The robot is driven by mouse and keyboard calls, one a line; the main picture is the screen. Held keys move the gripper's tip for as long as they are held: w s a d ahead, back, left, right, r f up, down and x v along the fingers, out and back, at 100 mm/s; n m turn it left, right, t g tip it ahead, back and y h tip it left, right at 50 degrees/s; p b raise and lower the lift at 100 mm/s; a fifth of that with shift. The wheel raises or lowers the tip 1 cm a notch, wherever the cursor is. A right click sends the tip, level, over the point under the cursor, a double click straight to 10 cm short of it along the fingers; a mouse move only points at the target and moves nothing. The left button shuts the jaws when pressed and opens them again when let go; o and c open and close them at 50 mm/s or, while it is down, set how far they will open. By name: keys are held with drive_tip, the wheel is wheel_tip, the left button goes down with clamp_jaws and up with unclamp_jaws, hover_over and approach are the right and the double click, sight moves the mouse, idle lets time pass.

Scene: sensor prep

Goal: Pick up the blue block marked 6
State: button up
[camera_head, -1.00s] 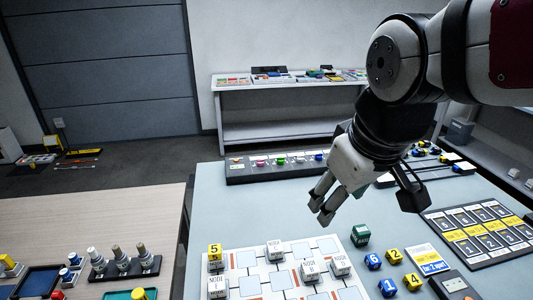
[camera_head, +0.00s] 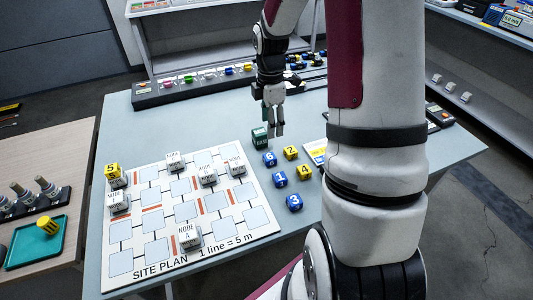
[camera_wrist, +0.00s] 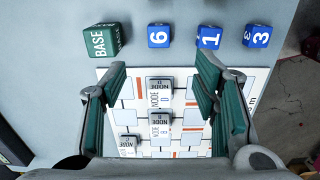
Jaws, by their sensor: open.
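The blue block marked 6 (camera_head: 269,159) stands on the grey-blue table, just right of the site plan board and below the green block in the head view. It also shows in the wrist view (camera_wrist: 159,36), at the top centre, beyond the fingertips. My gripper (camera_head: 275,133) points down above the table, near the green BASE block (camera_head: 259,138) and behind the blue 6 block. In the wrist view my gripper (camera_wrist: 160,85) is open with nothing between its green-padded fingers but the view of the board below. It is apart from the 6 block.
Blue blocks 1 (camera_head: 280,179) and 3 (camera_head: 294,203) and yellow blocks 2 (camera_head: 290,153) and 4 (camera_head: 304,171) stand close by. The site plan board (camera_head: 235,232) holds several white NODE blocks and a yellow 5 block (camera_head: 112,171). A rack (camera_head: 190,86) lies at the table's back.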

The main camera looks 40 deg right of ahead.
drive_tip(key=f, duration=0.1)
hover_over(269, 156)
drive_tip(key=f, duration=0.8)
drive_tip(key=shift+s+d+f, duration=0.1)
drive_tip(key=shift+s+d, duration=0.05)
drive_tip(key=shift+s, duration=0.1)
drive_tip(key=shift+w+f, duration=0.15)
drive_tip(key=shift+f, duration=2.55)
drive_tip(key=c, duration=1.1)
